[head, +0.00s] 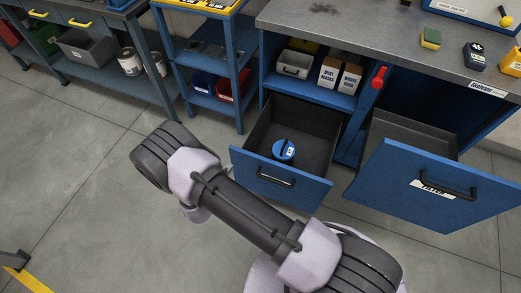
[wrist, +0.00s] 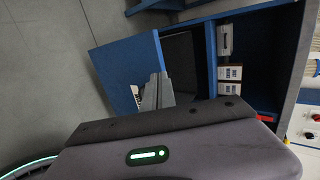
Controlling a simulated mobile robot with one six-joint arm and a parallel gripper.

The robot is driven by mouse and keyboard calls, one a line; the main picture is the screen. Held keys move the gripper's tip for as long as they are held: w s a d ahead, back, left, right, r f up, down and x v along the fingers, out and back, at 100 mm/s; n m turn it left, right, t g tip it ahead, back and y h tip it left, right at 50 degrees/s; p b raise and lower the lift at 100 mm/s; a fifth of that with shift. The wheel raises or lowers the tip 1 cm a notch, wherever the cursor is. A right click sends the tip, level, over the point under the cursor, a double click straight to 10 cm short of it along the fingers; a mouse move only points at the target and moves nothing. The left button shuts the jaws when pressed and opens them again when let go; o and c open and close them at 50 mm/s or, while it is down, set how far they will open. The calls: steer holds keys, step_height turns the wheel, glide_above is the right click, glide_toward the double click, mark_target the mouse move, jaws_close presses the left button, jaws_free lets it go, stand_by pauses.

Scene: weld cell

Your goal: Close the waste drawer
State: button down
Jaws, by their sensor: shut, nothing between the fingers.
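Two blue drawers stand open under the bench in the head view. The left drawer (head: 245,170) is pulled out and holds a blue round item (head: 284,150). The right drawer (head: 400,195) is also pulled out, with a white label and a black bar handle on its front. Contact cannot be told.
Above the left drawer, a shelf holds a grey bin (head: 294,64) and white-and-brown boxes (head: 330,72). A red handle-like item (head: 379,76) is on the cabinet between the bays. A blue shelf unit (head: 210,95) stands to the left. The floor (head: 70,180) at left is clear.

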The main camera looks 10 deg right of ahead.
steer(key=s+d+f+t+h, duration=0.2)
steer(key=s+d+f+h, duration=0.1)
steer(key=s+d+f, duration=0.5)
steer(key=b, duration=0.6)
glide_toward(270, 164)
steer(key=x, duration=0.3)
steer(key=f+x, duration=0.1)
steer(key=x, duration=0.1)
steer(key=shift+w+d+f, duration=0.1)
steer(key=shift+w+f, duration=0.05)
steer(key=shift+w+d, duration=0.25)
steer(key=shift+w, duration=0.15)
steer(key=shift+d+r, duration=0.1)
steer(key=shift+r, duration=0.1)
